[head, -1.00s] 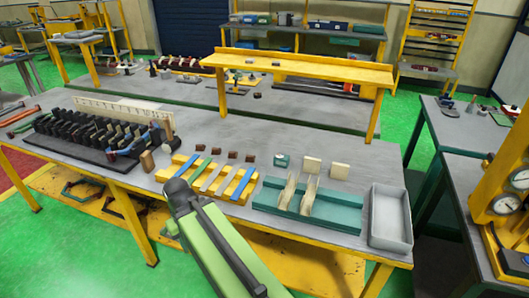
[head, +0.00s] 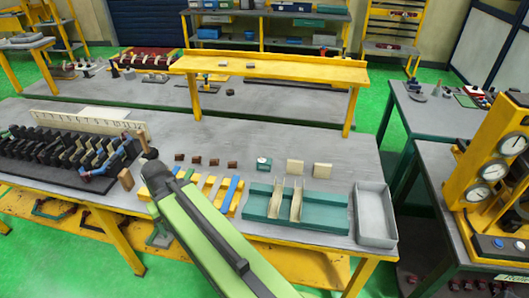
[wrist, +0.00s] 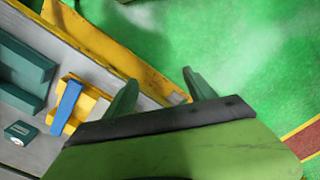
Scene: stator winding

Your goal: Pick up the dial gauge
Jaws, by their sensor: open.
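The dial gauge appears to be the small teal block with a round white face (head: 264,164). It stands on the grey bench top behind the teal fixture. It also shows in the wrist view (wrist: 18,131) at the lower left. My gripper (wrist: 161,92) is open and empty, its two green fingers apart over the bench's yellow front edge and the green floor. The gauge is well to the left of the fingers in the wrist view, not between them. In the head view my green arm reaches over the bench's front, and the fingers are not clearly seen.
The teal fixture (head: 260,203) with upright pale plates is in front of the gauge. A yellow rack with blue strips (head: 233,193) is to its left. Pale blocks (head: 295,167) and a grey tray (head: 375,213) are to its right. A yellow gauge stand (head: 478,165) is far right.

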